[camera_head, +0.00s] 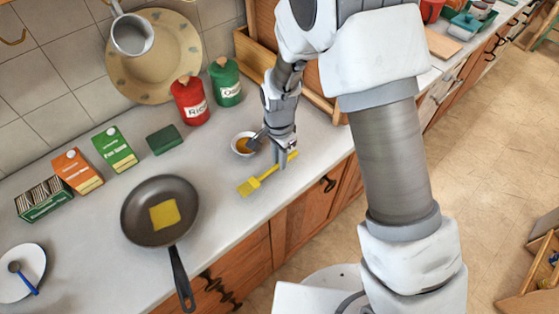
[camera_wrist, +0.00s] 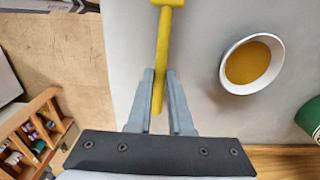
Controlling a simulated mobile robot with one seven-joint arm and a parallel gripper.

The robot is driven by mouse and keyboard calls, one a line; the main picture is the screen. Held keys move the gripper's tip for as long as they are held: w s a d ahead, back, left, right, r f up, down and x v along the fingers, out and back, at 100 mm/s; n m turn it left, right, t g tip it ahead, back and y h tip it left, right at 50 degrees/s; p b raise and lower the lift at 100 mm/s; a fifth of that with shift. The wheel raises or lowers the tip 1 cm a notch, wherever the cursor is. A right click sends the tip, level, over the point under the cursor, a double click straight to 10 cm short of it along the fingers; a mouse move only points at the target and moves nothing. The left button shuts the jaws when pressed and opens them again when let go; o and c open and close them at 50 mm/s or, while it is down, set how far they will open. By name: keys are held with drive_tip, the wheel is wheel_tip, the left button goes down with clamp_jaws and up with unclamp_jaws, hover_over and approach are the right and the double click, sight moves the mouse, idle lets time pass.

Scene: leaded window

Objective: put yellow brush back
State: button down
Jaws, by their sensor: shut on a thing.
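The yellow brush (camera_head: 266,175) is low over the front part of the counter in the head view, bristle end to the lower left. My gripper (camera_head: 284,162) is shut on its handle. In the wrist view the brush handle (camera_wrist: 162,55) runs up from between the two fingers of my gripper (camera_wrist: 160,88); the bristle end is cut off at the top edge. I cannot tell whether the brush touches the counter. A small white bowl (camera_head: 236,146) with amber contents stands just behind my gripper, and it also shows at the right in the wrist view (camera_wrist: 225,78).
A black pan (camera_head: 133,205) with a yellow square in it stands left of the brush, handle over the counter's front edge. Red (camera_head: 190,102) and green (camera_head: 226,82) canisters stand behind the bowl. A green block (camera_head: 164,140) and boxes (camera_head: 78,172) line the wall.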

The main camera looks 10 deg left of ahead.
drive_tip(key=shift+f, duration=0.9)
drive_tip(key=shift+f, duration=0.15)
drive_tip(key=c, duration=0.8)
unclamp_jaws()
